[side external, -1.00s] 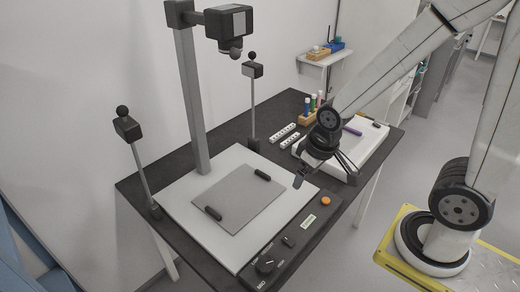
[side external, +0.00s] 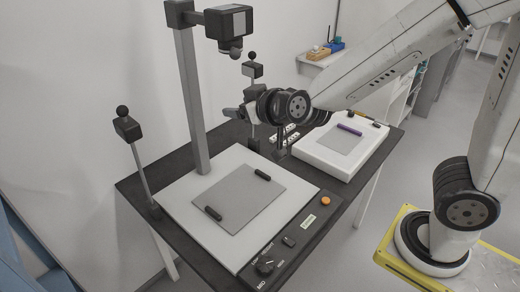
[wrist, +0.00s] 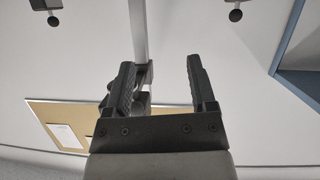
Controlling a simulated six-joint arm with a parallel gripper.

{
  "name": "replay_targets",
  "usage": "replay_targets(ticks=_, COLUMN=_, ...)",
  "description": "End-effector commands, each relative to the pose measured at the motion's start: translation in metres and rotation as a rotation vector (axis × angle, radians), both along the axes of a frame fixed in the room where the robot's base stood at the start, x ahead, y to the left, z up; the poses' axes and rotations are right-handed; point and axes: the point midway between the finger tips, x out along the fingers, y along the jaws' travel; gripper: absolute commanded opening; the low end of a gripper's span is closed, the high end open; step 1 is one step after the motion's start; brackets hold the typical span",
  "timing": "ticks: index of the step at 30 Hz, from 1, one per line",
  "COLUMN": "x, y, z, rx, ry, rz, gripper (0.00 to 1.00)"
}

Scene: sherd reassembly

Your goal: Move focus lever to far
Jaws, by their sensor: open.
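A dark control panel along the front of the white copy-stand base (side external: 185,205) carries a black dial with a pointer (side external: 265,265) and small labels around it, one reading like MID. A small dark switch (side external: 289,241) and an orange button (side external: 326,201) sit further along the panel. Which of these is the focus lever I cannot tell for sure. My gripper (side external: 231,113) is up by the column, above the table and well away from the panel. In the wrist view my gripper (wrist: 159,82) is open and empty, with the column (wrist: 138,25) appearing beyond the fingers.
The upright column (side external: 190,100) bears a camera head (side external: 228,22). Lamp posts stand left (side external: 128,125) and behind (side external: 251,70). A white light box (side external: 320,155) with a purple marker (side external: 349,130) lies at the right. The space above the panel is clear.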

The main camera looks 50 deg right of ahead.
Motion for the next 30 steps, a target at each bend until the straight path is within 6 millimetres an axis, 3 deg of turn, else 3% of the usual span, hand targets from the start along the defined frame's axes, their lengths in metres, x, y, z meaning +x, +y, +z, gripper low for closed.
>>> replay_targets(ticks=6, x=0.003, y=-0.003, z=0.048, rx=-0.080, ry=-0.202, rz=-0.144, gripper=0.72)
replay_targets(ticks=12, x=-0.006, y=-0.011, z=0.074, rx=-0.146, ry=-0.293, rz=-0.270, gripper=0.72)
replay_targets(ticks=22, x=-0.010, y=-0.015, z=0.083, rx=-0.172, ry=-0.321, rz=-0.324, gripper=0.72)
replay_targets(ticks=30, x=-0.001, y=-0.019, z=0.082, rx=-0.172, ry=-0.319, rz=-0.326, gripper=0.72)
